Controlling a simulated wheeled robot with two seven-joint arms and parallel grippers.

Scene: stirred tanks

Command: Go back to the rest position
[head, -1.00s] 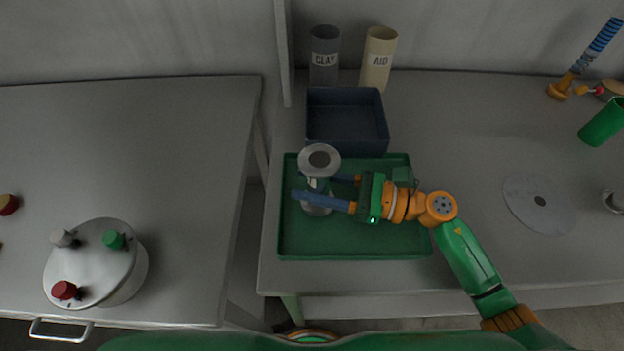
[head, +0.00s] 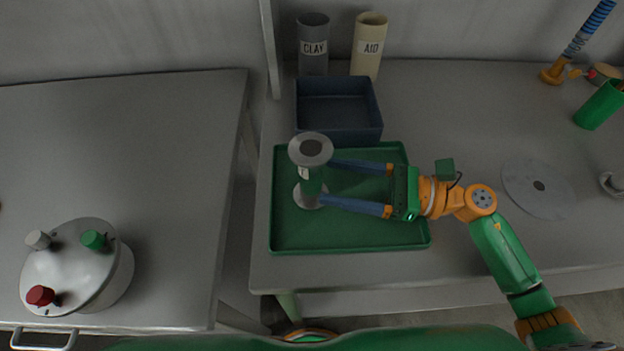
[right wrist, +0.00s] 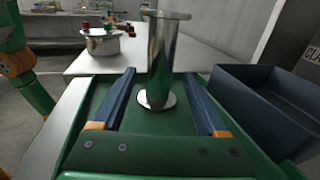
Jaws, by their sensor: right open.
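My right gripper (head: 356,187) is open over the green tray (head: 350,240). A metal spool-shaped piece with flanged ends (head: 311,150) stands upright on the tray, just left of my fingertips. In the right wrist view the piece (right wrist: 161,60) stands between and beyond the two blue fingers (right wrist: 150,95), touching neither as far as I can see. Nothing is held in the right gripper. My left gripper does not show in the head view.
A dark blue bin (head: 340,130) stands behind the tray. The CLAY (head: 313,65) and AID (head: 368,60) tubes stand at the wall. A grey disc (head: 540,205) lies at right. A lidded pot (head: 75,270) stands on the left table (head: 170,150). A gap separates the tables.

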